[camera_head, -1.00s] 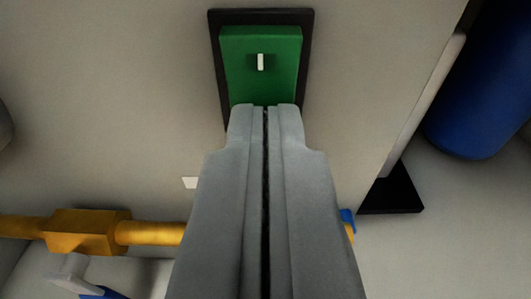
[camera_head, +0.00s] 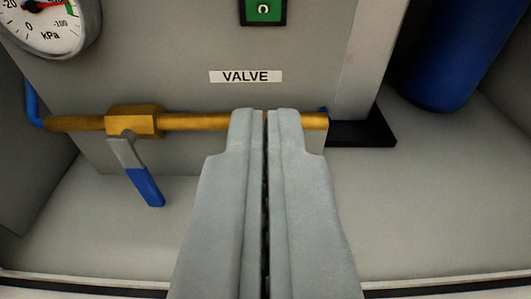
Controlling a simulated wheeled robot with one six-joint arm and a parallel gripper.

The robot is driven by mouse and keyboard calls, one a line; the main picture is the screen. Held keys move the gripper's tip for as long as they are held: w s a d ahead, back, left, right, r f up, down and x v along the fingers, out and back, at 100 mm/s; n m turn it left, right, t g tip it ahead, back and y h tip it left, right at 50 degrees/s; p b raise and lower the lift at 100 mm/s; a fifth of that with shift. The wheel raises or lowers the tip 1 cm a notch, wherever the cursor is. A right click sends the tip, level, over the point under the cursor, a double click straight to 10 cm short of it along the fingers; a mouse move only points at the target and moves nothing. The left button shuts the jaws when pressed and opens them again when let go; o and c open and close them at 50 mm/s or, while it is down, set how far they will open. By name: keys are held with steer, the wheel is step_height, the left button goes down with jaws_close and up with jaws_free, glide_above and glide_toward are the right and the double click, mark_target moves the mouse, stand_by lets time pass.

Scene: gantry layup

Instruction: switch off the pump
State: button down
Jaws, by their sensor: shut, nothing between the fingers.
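A green switch (camera_head: 263,10) in a black frame sits at the top edge of the view, on a grey panel. Only its lower part shows, with a white ring mark; its upper part is cut off, so I cannot tell which way it is set. My gripper (camera_head: 266,112) is shut and empty. Its fingertips appear below the switch and the VALVE label (camera_head: 245,76), in front of the brass pipe. They are clear of the switch in the picture.
The brass pipe (camera_head: 195,121) carries a valve body with a blue-tipped lever (camera_head: 146,186) hanging downward. A kPa gauge (camera_head: 45,22) is at upper left. The pale floor is clear at lower right.

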steer(key=shift+s+f, duration=0.2)
steer(key=shift+s, duration=1.8)
steer(key=w+r, duration=0.3)
steer(key=r, duration=2.2)
steer(key=s+r, duration=0.4)
steer(key=r, duration=0.8)
steer(key=s+r, duration=0.4)
steer(key=r, duration=0.9)
steer(key=s+r, duration=2)
steer(key=s, duration=0.7)
steer(key=s+r, duration=0.4)
steer(key=s, duration=0.7)
steer(key=shift+r+t, duration=0.25)
steer(key=shift+t, duration=0.15)
